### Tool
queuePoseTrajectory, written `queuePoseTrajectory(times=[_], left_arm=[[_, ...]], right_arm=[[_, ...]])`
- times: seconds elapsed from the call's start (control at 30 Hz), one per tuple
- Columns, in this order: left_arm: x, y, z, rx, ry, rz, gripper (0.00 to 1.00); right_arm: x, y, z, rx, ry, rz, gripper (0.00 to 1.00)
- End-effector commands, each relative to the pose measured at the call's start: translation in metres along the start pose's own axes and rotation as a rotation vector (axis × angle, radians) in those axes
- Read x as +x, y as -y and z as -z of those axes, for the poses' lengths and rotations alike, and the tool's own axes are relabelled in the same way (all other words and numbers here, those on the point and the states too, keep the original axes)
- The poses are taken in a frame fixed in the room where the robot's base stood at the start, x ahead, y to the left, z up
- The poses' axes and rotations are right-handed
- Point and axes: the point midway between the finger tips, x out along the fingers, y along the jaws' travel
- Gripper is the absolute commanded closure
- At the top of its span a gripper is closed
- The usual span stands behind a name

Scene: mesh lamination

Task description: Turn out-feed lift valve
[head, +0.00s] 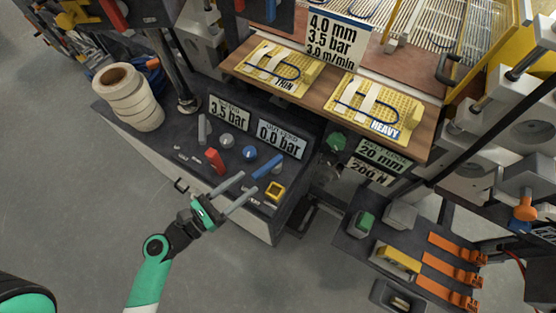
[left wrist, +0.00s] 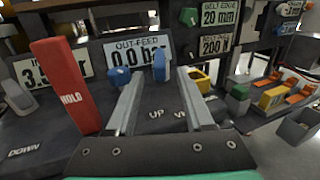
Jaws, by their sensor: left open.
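The angled dark control panel carries a blue lever (head: 268,166) on its right, below the display reading 0.0 bar (head: 282,138). In the left wrist view this display is marked OUT-FEED (left wrist: 137,54), and the blue lever (left wrist: 159,66) shows end-on between my fingertips. A round blue knob (head: 250,153) sits left of the lever. My left gripper (head: 249,180) is open and empty, its fingers pointing at the panel just short of the lever. I cannot tell whether they touch it. My right gripper is not in view.
A red lever (head: 216,161) marked HOLD (left wrist: 70,85) stands close left of my left gripper. A grey lever (head: 202,128) and grey knob (head: 227,141) are farther left. A yellow-framed button (head: 275,191) is right. White rolls (head: 128,97) stand at the panel's left end.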

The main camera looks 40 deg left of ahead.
Motion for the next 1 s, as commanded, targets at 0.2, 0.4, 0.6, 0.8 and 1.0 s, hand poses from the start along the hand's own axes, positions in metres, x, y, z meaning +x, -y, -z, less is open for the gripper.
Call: queuePoseTrajectory(times=[0.2,0.4,0.6,0.8,1.0], left_arm=[[0.04,0.002,-0.003,0.006,0.004,0.008,0.47],[0.084,0.002,-0.003,0.006,0.004,0.004,0.47],[0.107,0.001,-0.002,0.005,0.003,0.001,0.47],[0.11,0.001,-0.001,0.005,0.001,-0.001,0.47],[0.11,0.001,-0.001,0.005,0.001,0.0,0.67]], right_arm=[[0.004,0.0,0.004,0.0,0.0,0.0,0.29],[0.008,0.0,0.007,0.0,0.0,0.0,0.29],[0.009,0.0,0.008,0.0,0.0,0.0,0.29],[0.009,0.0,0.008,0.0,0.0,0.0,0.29],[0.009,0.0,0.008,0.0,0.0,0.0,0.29]])
